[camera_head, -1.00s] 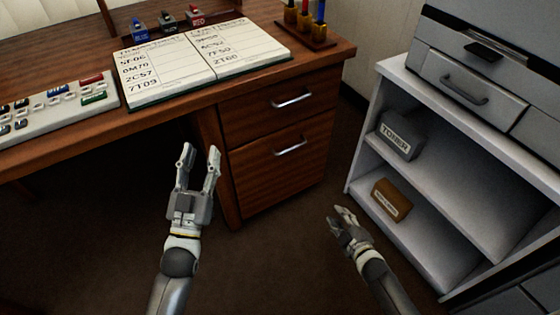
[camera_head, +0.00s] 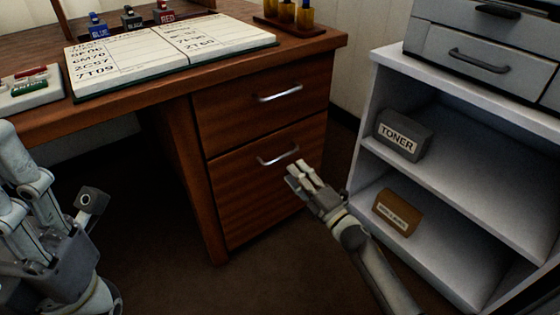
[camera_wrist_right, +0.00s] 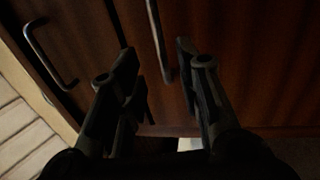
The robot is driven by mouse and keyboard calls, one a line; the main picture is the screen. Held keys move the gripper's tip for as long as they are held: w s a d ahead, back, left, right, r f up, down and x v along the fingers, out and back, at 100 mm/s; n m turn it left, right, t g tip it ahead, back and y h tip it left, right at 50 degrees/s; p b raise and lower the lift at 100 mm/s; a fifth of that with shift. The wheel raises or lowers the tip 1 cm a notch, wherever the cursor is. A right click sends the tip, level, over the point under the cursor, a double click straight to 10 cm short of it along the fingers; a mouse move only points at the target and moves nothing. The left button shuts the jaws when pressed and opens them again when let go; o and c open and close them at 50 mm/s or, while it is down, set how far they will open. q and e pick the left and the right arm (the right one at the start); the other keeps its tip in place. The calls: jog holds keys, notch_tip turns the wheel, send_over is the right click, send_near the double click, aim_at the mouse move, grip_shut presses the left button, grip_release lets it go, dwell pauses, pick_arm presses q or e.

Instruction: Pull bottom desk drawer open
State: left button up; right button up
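The bottom desk drawer (camera_head: 262,195) is dark wood, with its front flush with the desk and a metal bar handle (camera_head: 278,157). My right gripper (camera_head: 307,172) is just right of and slightly below that handle in the head view. In the right wrist view, its two fingers (camera_wrist_right: 158,62) are apart, and the bottom handle (camera_wrist_right: 156,35) shows ahead between them, apparently not gripped. The upper drawer handle (camera_head: 279,93) also shows in the right wrist view (camera_wrist_right: 45,55). My left gripper (camera_head: 25,205) is at the left edge, with its fingertips cut off.
A grey shelf (camera_head: 362,125) with a toner box (camera_head: 400,135) and a brown box (camera_head: 397,212) stands right of the desk, close to my right arm. Dark floor (camera_head: 170,285) in front of the drawers is clear.

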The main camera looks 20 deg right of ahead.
aim_at(282, 157)
jog(key=b+x, duration=0.2)
jog(key=x, duration=0.5)
jog(key=shift+w+a, duration=0.1)
jog(key=shift+w, duration=0.3)
grip_shut()
